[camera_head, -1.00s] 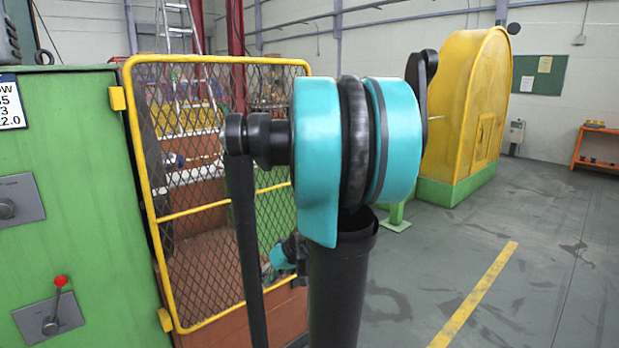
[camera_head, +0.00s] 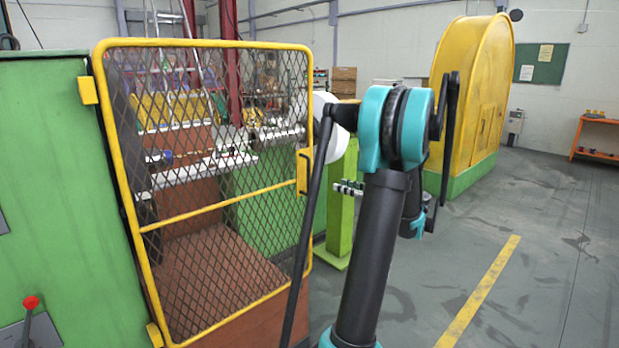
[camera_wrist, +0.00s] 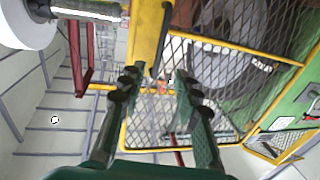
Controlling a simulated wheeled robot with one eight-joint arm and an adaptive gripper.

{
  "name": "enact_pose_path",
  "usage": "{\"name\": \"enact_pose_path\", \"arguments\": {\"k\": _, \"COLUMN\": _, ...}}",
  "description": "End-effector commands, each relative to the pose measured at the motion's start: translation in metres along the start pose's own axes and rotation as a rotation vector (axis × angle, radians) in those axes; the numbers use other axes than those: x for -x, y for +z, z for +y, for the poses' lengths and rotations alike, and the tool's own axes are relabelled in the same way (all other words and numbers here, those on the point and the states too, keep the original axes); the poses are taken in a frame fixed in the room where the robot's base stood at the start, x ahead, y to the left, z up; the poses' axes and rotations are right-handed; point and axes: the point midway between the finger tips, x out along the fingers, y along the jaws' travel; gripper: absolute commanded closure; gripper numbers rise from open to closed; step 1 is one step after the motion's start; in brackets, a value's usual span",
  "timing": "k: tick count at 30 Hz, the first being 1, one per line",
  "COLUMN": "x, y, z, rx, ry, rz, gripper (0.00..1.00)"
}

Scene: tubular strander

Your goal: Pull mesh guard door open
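The mesh guard door (camera_head: 215,210) has a yellow tube frame and dark diamond mesh. It stands beside the green cabinet, and I cannot tell any opening gap. Its yellow handle (camera_head: 303,172) is on the right frame edge, and hinge blocks are on the left. In the wrist view, a yellow upright with a dark bar, likely the handle (camera_wrist: 150,40), lies just past the fingertips. My gripper (camera_wrist: 155,85) is open, its two dark green fingers spread apart with nothing clamped between them. Contact with the handle cannot be told. In the head view my arm mostly hides the gripper.
A green cabinet (camera_head: 65,190) with a red-knobbed lever (camera_head: 30,303) stands left of the door. A green post (camera_head: 340,220) stands right of the door, behind my arm. A yellow housing (camera_head: 470,100) is farther back. Grey floor (camera_head: 560,270) is clear at the right.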

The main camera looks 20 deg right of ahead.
Motion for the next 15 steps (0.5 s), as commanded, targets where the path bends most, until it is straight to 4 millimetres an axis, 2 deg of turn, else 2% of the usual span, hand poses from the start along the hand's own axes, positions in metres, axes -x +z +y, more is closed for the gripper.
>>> {"name": "enact_pose_path", "arguments": {"k": 15, "x": -0.104, "y": 0.001, "z": -0.002, "rx": -0.002, "ry": -0.004, "rz": -0.002, "gripper": 0.68}}
